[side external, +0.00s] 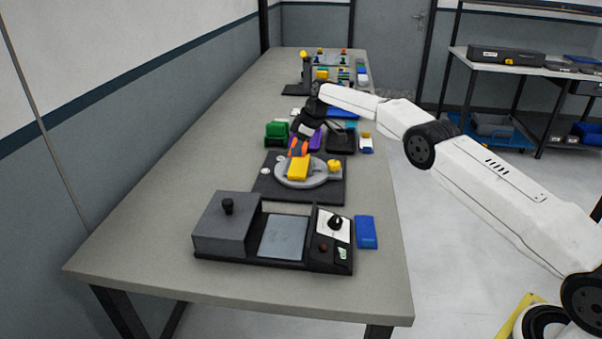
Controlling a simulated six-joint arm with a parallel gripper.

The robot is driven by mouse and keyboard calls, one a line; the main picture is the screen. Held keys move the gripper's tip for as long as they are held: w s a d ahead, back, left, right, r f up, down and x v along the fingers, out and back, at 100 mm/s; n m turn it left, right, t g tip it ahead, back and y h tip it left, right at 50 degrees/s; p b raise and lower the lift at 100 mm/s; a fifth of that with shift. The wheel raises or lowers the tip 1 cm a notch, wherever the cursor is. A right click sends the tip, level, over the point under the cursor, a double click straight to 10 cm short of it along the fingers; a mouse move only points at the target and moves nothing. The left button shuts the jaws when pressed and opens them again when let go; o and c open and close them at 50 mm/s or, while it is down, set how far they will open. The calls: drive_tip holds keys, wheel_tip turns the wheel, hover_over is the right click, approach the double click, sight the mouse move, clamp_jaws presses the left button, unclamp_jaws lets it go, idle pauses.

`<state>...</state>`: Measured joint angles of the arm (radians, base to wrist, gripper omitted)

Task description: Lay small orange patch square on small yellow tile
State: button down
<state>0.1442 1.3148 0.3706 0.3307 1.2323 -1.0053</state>
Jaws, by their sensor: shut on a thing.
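The small orange patch (295,148) is in my gripper (299,142), which points down and is shut on it. The small yellow tile (298,168) lies on a round grey disc (320,182) on a black base plate (270,189). The patch is just above and behind the tile's far end in the picture. From this angle I cannot tell whether the two touch. My fingertips are small and partly hidden by the patch.
A yellow knob (334,165) stands at the disc's right. In front are a grey and black device (228,232) and a blue block (366,232). Green (277,132) and purple items stand behind the disc. The table's left side is clear.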

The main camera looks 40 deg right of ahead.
sight(302, 155)
drive_tip(key=shift+f, duration=2.7)
drive_tip(key=shift+f, duration=0.4)
drive_tip(key=c, duration=0.7)
unclamp_jaws()
drive_tip(key=shift+r, duration=0.2)
drive_tip(key=shift+v, duration=3.7)
drive_tip(key=shift+s, duration=0.1)
